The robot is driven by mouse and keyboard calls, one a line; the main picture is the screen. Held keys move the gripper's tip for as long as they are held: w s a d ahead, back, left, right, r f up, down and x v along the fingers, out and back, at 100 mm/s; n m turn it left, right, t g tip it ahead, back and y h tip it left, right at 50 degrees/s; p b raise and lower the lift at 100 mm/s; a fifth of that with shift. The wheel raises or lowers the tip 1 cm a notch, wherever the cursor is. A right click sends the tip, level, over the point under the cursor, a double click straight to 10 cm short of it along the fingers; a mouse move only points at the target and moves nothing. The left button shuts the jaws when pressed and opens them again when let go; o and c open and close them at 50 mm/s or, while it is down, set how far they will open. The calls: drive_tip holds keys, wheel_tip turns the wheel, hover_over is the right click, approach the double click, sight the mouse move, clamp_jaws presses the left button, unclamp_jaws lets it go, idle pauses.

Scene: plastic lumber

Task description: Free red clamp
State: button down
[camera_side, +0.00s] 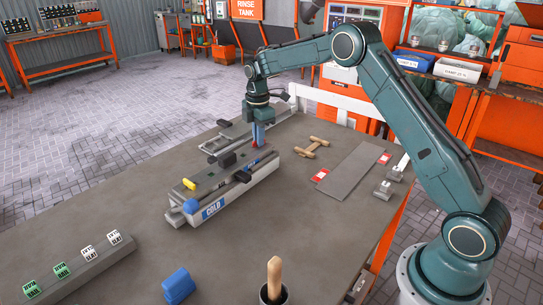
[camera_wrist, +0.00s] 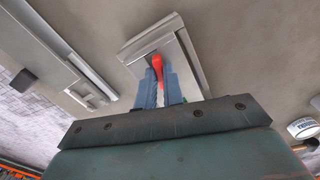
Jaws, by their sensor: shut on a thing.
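The red clamp (camera_side: 254,145) is a small red piece at the far end of the long grey fixture (camera_side: 236,197), which carries a "COLD" label on its near end. In the wrist view the red clamp (camera_wrist: 157,66) shows as a narrow red lever above a grey block. My gripper (camera_side: 258,140) points down at that end of the fixture. In the wrist view its blue fingers (camera_wrist: 161,88) are closed on the red lever. The fingers hide the lever's lower part. A yellow piece (camera_side: 189,184) sits on the fixture's near end.
Wooden piece (camera_side: 312,146), grey plate (camera_side: 350,172) and red-marked cards lie to the right. A dice rail (camera_side: 75,268), blue block (camera_side: 178,285) and wooden-handled tool (camera_side: 273,278) are in front.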

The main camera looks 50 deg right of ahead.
drive_tip(key=shift+r+n, duration=0.1)
drive_tip(key=shift+n, duration=1.7)
drive_tip(key=c, duration=1.4)
unclamp_jaws()
drive_tip(key=shift+o, duration=0.2)
drive_tip(key=shift+r, duration=3.4)
drive_tip(key=shift+r, duration=0.1)
